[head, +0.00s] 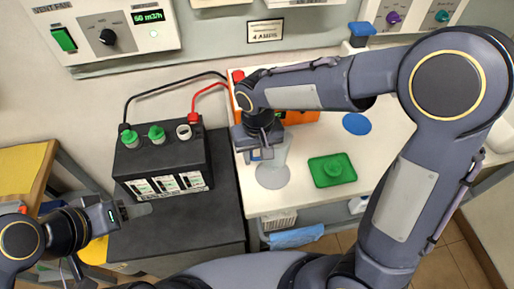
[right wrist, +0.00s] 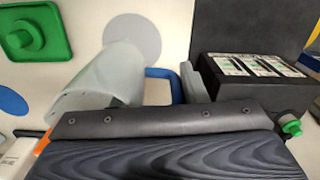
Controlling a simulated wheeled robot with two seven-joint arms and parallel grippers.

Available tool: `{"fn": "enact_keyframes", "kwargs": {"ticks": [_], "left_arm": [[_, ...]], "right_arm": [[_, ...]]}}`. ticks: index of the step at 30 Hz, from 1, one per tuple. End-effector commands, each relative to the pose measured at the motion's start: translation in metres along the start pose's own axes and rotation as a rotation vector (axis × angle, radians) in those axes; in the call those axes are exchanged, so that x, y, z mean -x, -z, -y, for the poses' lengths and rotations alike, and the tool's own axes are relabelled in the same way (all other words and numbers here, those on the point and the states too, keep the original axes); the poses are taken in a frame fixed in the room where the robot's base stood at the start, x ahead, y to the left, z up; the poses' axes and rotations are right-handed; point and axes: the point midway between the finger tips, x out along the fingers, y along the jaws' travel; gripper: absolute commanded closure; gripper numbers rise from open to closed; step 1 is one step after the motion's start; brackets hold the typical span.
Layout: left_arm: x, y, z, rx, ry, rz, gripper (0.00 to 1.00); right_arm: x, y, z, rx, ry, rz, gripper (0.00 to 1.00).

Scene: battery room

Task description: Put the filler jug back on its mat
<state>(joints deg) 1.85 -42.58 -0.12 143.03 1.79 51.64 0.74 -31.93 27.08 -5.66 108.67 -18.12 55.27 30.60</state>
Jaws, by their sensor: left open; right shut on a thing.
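The filler jug (right wrist: 103,78) is translucent and pale with a blue handle (right wrist: 163,84). My right gripper (head: 258,151) is shut on the jug's handle. The jug also shows in the head view (head: 277,152), partly hidden by the gripper. It is over the white bench beside a round grey mat (head: 272,178); the right wrist view also shows this mat (right wrist: 132,37). I cannot tell whether the jug touches the bench. A round blue mat (head: 356,124) lies bare farther right. My left gripper (head: 135,210) is open and empty in front of the battery.
A black battery (head: 160,165) with two green caps and one open white-rimmed cell stands left of the bench. Red and black leads run from it to an orange box (head: 300,117). A blue-topped container (head: 360,35) stands behind.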

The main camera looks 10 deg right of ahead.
Motion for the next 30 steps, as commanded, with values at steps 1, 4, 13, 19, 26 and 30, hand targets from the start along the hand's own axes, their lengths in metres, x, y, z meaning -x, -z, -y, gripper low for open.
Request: {"fn": "enact_keyframes", "kwargs": {"ticks": [1,4,13,19,26,30], "left_arm": [[-0.006,-0.003,0.003,0.0,0.0,0.0,0.45],[-0.013,-0.006,0.006,0.0,0.0,0.0,0.45],[-0.034,-0.017,0.015,0.0,0.0,0.0,0.45],[-0.039,-0.02,0.018,0.0,0.0,0.0,0.45],[-0.038,-0.019,0.018,0.0,0.0,0.0,0.45],[-0.038,-0.019,0.018,0.0,0.0,0.0,0.45]], "right_arm": [[-0.008,0.0,0.0,0.0,0.0,0.001,0.79],[-0.018,0.0,-0.001,0.0,-0.001,0.001,0.79],[-0.05,0.001,-0.001,-0.001,0.0,0.0,0.79],[-0.059,0.001,-0.001,-0.001,0.0,0.0,0.79],[-0.059,0.001,-0.001,-0.001,0.0,0.0,0.79],[-0.059,0.001,-0.001,-0.001,0.0,0.0,0.79]]}}
